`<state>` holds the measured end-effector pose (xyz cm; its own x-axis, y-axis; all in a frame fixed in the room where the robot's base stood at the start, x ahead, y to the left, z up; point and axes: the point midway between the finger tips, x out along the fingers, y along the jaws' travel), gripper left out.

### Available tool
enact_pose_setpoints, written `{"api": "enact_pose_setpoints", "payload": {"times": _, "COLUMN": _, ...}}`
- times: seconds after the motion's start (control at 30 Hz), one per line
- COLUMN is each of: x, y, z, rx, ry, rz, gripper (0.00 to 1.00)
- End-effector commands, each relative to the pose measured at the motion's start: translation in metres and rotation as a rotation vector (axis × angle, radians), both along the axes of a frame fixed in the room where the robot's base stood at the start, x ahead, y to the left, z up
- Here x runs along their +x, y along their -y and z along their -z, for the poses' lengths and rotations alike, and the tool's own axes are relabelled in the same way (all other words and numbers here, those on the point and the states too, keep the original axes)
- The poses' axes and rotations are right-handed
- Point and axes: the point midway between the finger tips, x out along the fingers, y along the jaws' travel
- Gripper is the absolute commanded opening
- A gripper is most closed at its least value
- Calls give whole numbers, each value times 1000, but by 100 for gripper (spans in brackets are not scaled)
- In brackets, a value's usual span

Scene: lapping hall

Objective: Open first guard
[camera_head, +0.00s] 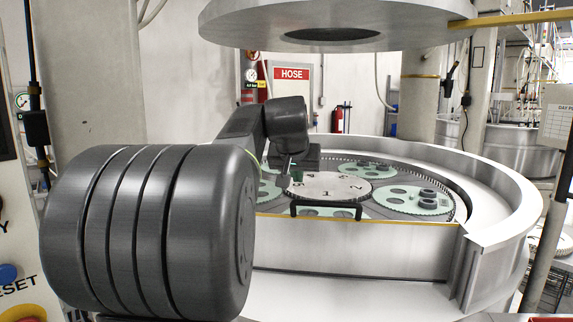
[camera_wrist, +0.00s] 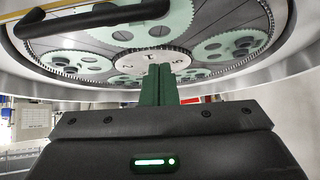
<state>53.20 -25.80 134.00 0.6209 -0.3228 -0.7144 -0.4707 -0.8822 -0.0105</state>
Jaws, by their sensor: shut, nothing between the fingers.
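The guard (camera_head: 360,247) is a pale metal panel standing upright along the front of the round lapping machine. A black bar handle (camera_head: 325,206) sits at its top edge, left of the panel's middle; a black handle bar also crosses the upper left of the wrist view (camera_wrist: 92,18). My gripper (camera_head: 297,181) is partly hidden by my arm in the head view and appears behind the handle. In the wrist view its green fingers (camera_wrist: 160,84) are together with nothing between them. The handle is apart from the fingers there.
The lapping plate holds a white numbered centre disc (camera_head: 330,186) and several pale green toothed carriers (camera_head: 413,200). Dark rings (camera_head: 428,197) lie on the right carrier. A curved rim (camera_head: 500,190) surrounds the plate, and a large upper disc (camera_head: 400,22) hangs above.

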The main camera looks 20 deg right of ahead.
Motion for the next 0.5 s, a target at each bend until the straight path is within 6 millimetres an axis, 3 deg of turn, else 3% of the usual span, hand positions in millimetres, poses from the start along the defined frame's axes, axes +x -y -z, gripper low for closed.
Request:
{"api": "enact_pose_setpoints", "payload": {"times": 0.13, "x": 20, "y": 11, "z": 24, "rx": 1, "ry": -4, "rz": 1, "gripper": 0}}
{"api": "enact_pose_setpoints", "payload": {"times": 0.5, "x": -10, "y": -6, "z": 38, "rx": -1, "ry": 1, "rz": -1, "gripper": 0}}
